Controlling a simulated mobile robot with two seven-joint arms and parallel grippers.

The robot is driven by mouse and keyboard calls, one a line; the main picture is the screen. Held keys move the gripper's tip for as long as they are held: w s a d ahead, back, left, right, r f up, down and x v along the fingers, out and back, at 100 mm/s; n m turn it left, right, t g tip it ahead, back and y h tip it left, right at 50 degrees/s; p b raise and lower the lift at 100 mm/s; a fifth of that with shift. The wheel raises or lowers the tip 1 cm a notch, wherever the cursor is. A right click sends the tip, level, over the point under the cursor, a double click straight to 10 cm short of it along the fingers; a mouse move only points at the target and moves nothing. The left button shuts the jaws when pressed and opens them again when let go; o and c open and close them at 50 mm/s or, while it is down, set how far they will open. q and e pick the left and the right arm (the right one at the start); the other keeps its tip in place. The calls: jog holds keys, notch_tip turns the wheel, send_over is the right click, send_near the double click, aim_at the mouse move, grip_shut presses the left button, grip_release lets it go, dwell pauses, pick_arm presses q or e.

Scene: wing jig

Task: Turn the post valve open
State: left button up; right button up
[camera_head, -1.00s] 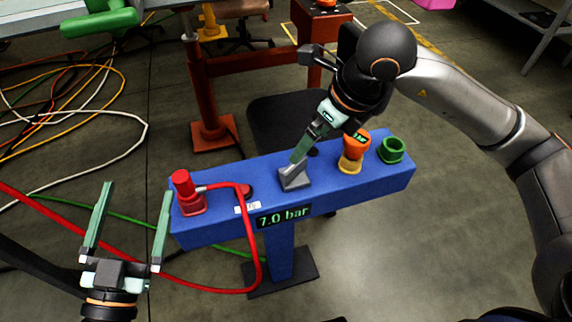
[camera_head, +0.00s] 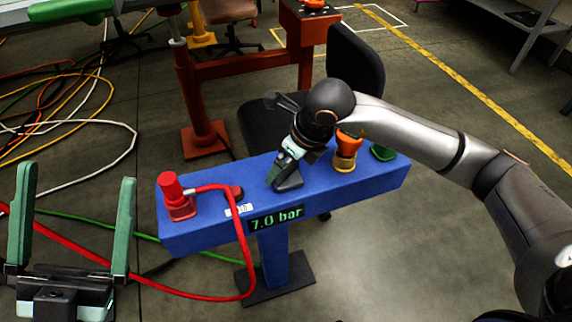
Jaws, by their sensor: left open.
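The blue post (camera_head: 325,205) has a crossbar with a green "7.0 bar" display. A red fitting (camera_head: 177,199) stands on its left end, with a red hose running from it. A dark grey piece (camera_head: 288,182) sits mid-bar, partly hidden by my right gripper (camera_head: 284,172), which is down at it. I cannot tell whether its fingers grip the piece. An orange part on a yellow base (camera_head: 345,152) and a green part (camera_head: 383,152) stand further right, partly behind my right arm. Which part is the valve is unclear. My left gripper (camera_head: 75,210) is open and empty, left of the post.
A black chair (camera_head: 355,70) stands close behind the post. An orange-red stand (camera_head: 203,125) is further back. Several loose hoses and cables (camera_head: 60,110) lie on the floor at left. The floor right of the post is clear.

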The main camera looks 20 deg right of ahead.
jog(key=shift+f, duration=0.1)
jog(key=shift+c, duration=0.4)
jog(key=c, duration=1)
pick_arm(q)
jog(key=shift+f, duration=0.1)
pick_arm(e)
jog(key=shift+f+n+g+b, duration=0.1)
jog(key=shift+n+g+b, duration=0.3)
jog(key=shift+n, duration=0.5)
jog(key=n+y+b, duration=0.1)
jog(key=n, duration=0.1)
jog(key=shift+w+n, duration=0.1)
jog(key=shift+n, duration=0.2)
jog(key=n+g, duration=0.2)
jog(key=n, duration=0.2)
jog(key=shift+y+b, duration=0.4)
pick_arm(q)
jog(key=shift+d+f+n, duration=0.15)
jog(key=shift+f+n, duration=0.15)
jog(key=shift+f, duration=1.05)
pick_arm(e)
jog(key=shift+n+g, duration=0.5)
jog(key=shift+n, duration=1.1)
